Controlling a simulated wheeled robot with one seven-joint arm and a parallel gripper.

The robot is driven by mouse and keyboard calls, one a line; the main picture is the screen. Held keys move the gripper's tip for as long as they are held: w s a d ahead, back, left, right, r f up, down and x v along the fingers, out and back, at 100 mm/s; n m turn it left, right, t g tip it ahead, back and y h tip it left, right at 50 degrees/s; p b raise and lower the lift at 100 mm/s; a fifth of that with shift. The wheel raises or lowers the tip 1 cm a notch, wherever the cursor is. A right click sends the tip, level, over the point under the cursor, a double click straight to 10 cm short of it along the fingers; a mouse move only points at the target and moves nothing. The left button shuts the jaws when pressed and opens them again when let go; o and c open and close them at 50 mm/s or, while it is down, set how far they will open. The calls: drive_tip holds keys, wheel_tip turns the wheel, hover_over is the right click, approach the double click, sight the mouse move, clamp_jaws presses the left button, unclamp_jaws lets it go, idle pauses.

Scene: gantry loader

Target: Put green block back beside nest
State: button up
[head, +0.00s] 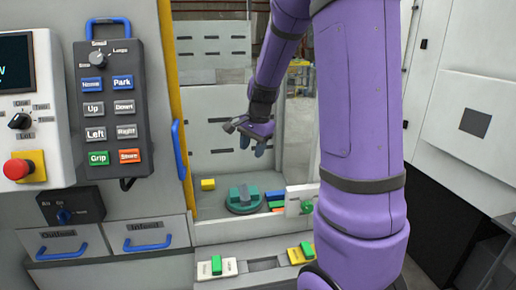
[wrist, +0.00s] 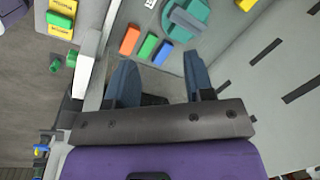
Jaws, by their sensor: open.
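The green block (head: 276,204) lies beside the round teal fixture (head: 244,208), which looks like the nest, between a blue block (head: 272,195) and an orange block (head: 278,210). In the wrist view the green block (wrist: 148,46) sits between the orange block (wrist: 130,40) and the blue block (wrist: 163,51), apart from the teal fixture (wrist: 190,18). My gripper (head: 254,146) is above the bed, fingers pointing down. In the wrist view my gripper (wrist: 160,62) has its fingers spread with nothing between them.
A yellow block (head: 208,184) lies left of the fixture. Labelled plates with green switches (head: 216,266) are along the front. A control panel with a pendant (head: 110,105) and red stop button (head: 16,169) stands at left; a slotted wall (head: 215,130) is behind.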

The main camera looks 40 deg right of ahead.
drive_tip(key=s+a+r+n+t, duration=0.2)
drive_tip(key=s+a+r+n, duration=0.7)
drive_tip(key=a, duration=0.3)
drive_tip(key=s+a+r+n, duration=0.2)
drive_tip(key=s+a+n, duration=0.1)
drive_tip(key=s, duration=0.3)
drive_tip(key=s+a+r+n+t, duration=0.1)
drive_tip(key=s+a+r+n, duration=0.1)
drive_tip(key=s, duration=0.5)
drive_tip(key=shift+s+a+n+h, duration=0.25)
drive_tip(key=shift+a+n+h, duration=0.15)
drive_tip(key=shift+a+n, duration=0.45)
drive_tip(key=shift+d, duration=0.15)
